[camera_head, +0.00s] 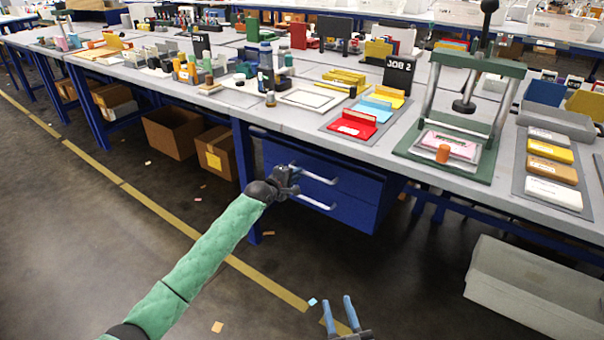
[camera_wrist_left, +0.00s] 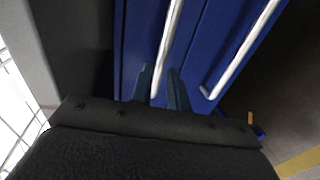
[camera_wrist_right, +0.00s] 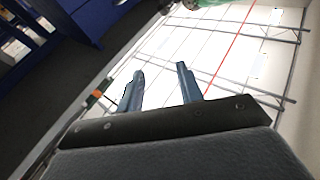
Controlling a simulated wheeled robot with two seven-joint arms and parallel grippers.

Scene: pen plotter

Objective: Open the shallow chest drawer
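The blue drawer chest (camera_head: 350,208) hangs under the near bench, with two long light handles on its front. The upper handle (camera_head: 318,175) belongs to the top drawer; it also shows in the left wrist view (camera_wrist_left: 168,45). The lower handle (camera_head: 314,203) is also in the left wrist view (camera_wrist_left: 243,48). Both drawers look closed. My left gripper (camera_head: 294,176) is at the left part of the upper handle. Its fingers (camera_wrist_left: 160,84) are apart, with the handle between them. My right gripper (camera_head: 339,315) is open and empty, low over the floor.
A cardboard box (camera_head: 216,154) stands under the bench left of the chest, beside a bench leg (camera_head: 246,170). A grey bin (camera_head: 535,290) is on the floor at right. The bench top carries trays and a press (camera_head: 468,125). The floor before the chest is mostly clear.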

